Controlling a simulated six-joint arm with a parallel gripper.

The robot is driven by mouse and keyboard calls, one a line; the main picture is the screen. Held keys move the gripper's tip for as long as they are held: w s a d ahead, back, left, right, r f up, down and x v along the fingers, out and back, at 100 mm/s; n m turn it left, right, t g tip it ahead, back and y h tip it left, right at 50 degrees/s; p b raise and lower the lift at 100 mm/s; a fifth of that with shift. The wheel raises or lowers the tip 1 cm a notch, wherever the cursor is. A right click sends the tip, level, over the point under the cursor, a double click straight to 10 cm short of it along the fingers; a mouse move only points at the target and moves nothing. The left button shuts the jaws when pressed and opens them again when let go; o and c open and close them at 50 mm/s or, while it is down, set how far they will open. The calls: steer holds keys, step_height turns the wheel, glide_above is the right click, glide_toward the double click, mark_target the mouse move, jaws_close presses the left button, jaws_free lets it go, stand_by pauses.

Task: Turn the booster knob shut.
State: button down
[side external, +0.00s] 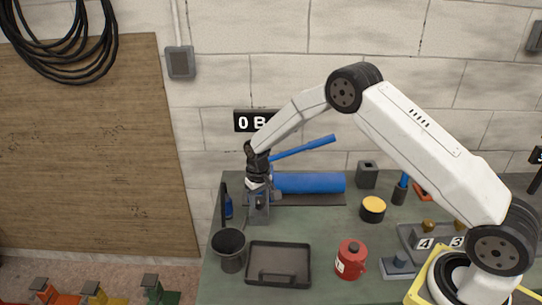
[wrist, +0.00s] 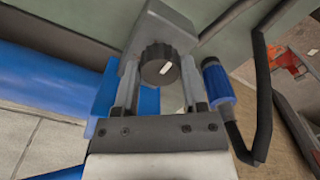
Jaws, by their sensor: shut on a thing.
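The booster is a blue cylinder (side external: 310,183) lying on a dark base, with a blue lever (side external: 303,147) above it and a grey block (side external: 259,212) at its left end. Its black knob (wrist: 158,62) with a white mark shows on the grey block in the wrist view. My gripper (wrist: 160,85) has one finger on each side of the knob and is shut on it. In the side view my gripper (side external: 257,184) is at the block and hides the knob. The blue cylinder also fills the left of the wrist view (wrist: 45,85).
A blue-handled fitting (wrist: 217,82) with a black hose stands close beside my gripper. A dark bucket (side external: 229,250), an empty tray (side external: 278,264), a red can (side external: 351,260) and a yellow-topped tin (side external: 372,209) stand on the green bench.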

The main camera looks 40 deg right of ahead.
mark_target(260, 200)
steer(key=shift+c, duration=0.7)
jaws_free()
steer(key=shift+r, duration=0.2)
steer(key=shift+r, duration=3.75)
steer(key=shift+s+r, duration=0.1)
steer(key=shift+s+r, duration=0.15)
steer(key=s+r+t, duration=0.1)
steer(key=s+r, duration=0.2)
steer(key=s, duration=0.9)
steer(key=s+a+r+n+t, duration=0.1)
steer(key=s+r, duration=0.2)
steer(key=s, duration=1)
steer(key=shift+s+a+t, duration=0.15)
steer(key=shift+a+t, duration=0.05)
steer(key=shift+t, duration=0.1)
